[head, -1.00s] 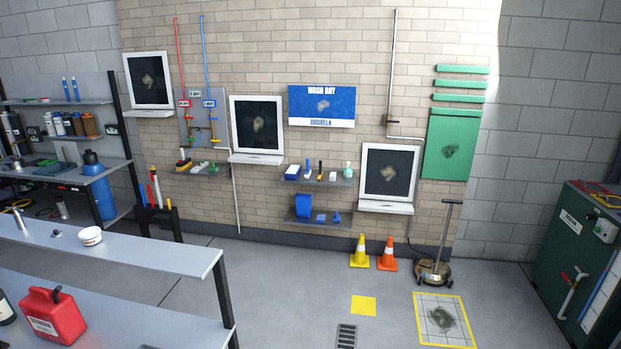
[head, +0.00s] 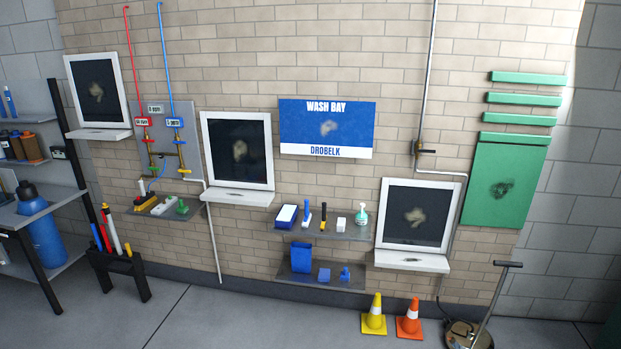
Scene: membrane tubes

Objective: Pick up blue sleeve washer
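Several blue things sit on the two small wall shelves below the blue wash bay sign; at this distance I cannot tell for sure which is the sleeve washer. On the upper shelf (head: 335,237) are a blue tray with a white top (head: 287,215) and a slim upright blue tool (head: 306,214). On the lower shelf (head: 338,285) are a tall blue container (head: 301,257), a blue block (head: 324,274) and a small blue piece with a knob (head: 345,275). Neither of my grippers is in view.
A yellow cone (head: 374,317) and an orange cone (head: 409,322) stand on the floor at the right below the shelves. A floor machine (head: 468,334) is beyond them. A tool rack (head: 120,262) stands at left. The floor in the middle is clear.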

